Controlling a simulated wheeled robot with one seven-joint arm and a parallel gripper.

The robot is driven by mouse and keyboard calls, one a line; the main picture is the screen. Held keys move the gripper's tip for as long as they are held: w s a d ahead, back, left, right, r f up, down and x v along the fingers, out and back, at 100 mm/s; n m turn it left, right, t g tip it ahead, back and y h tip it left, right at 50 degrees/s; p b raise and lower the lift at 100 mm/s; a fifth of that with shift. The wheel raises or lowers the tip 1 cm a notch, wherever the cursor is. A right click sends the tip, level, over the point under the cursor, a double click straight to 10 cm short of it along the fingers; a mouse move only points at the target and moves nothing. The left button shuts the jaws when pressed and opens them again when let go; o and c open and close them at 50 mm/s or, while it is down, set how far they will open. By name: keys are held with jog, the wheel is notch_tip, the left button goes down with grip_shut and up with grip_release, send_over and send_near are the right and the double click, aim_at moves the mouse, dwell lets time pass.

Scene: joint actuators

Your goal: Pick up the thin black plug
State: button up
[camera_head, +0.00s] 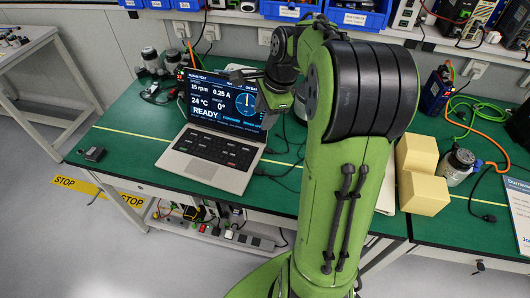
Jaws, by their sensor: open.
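Black cables lie on the green bench to the right of the laptop, and a small dark cable end (260,171) lies near the laptop's right edge. Another slim black plug (488,217) ends a cable at the right of the bench. I cannot tell which one is the thin black plug. My gripper (258,85) is open, in front of the laptop screen's upper right corner and well away from the right-hand plug. My green arm hides the middle of the bench, and the fingertips are small and dark here.
The open laptop (213,152) stands left of my arm. A small black box (92,154) sits at the bench's left. Yellow blocks (424,190), a metal-and-white cylinder (457,166) and a blue device (435,91) stand right. Blue bins (360,17) line the back.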

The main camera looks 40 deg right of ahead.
jog(key=w+d+f+m+y+b, duration=0.1)
jog(key=w+d+f+m+b, duration=0.1)
jog(key=d+f+m, duration=0.75)
jog(key=n+b, duration=0.1)
jog(key=b, duration=0.3)
send_near(269, 150)
jog(key=shift+d+x, duration=0.2)
jog(key=shift+x, duration=0.95)
jog(key=b+x, duration=0.2)
jog(key=x, duration=0.4)
jog(key=shift+a+b, duration=0.1)
jog(key=shift+b, duration=0.3)
jog(key=shift+r, duration=0.1)
grip_shut()
